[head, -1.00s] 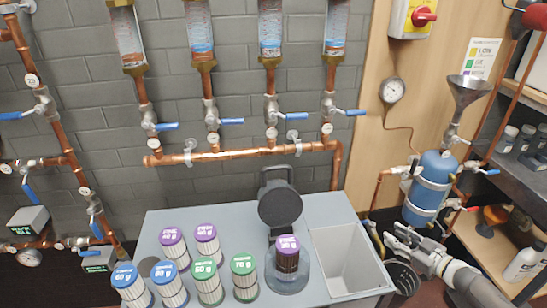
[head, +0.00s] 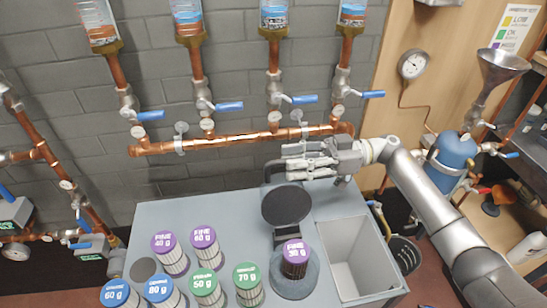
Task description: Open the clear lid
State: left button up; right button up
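A round dark lid (head: 287,205) stands raised on its hinge at the back of the grey bench (head: 205,209). It looks dark here, and I cannot see that it is clear. In front of it is a round housing (head: 293,285) with a purple-topped filter (head: 296,252) standing in it. My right gripper (head: 290,160) is just behind and above the raised lid, its fingers pointing left. I cannot tell whether the fingers are apart or touch the lid's hinge bracket. My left gripper is not in view.
Several purple, blue and green-topped filters, one a purple one (head: 205,240), stand left of the housing. An open grey bin (head: 338,258) is to the right. Copper pipe (head: 240,140) with blue-handled valves runs along the wall behind my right gripper.

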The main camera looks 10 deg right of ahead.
aim_at(274, 163)
jog(key=a+p, duration=0.1)
jog(key=a, duration=0.3)
jog(key=shift+w+a, duration=0.15)
jog(key=shift+a, duration=0.25)
jog(key=shift+c, duration=1.2)
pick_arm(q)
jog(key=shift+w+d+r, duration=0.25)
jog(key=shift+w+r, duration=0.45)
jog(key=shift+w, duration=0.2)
pick_arm(e)
grip_shut()
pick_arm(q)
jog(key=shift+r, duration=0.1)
pick_arm(e)
jog(key=shift+r, duration=0.1)
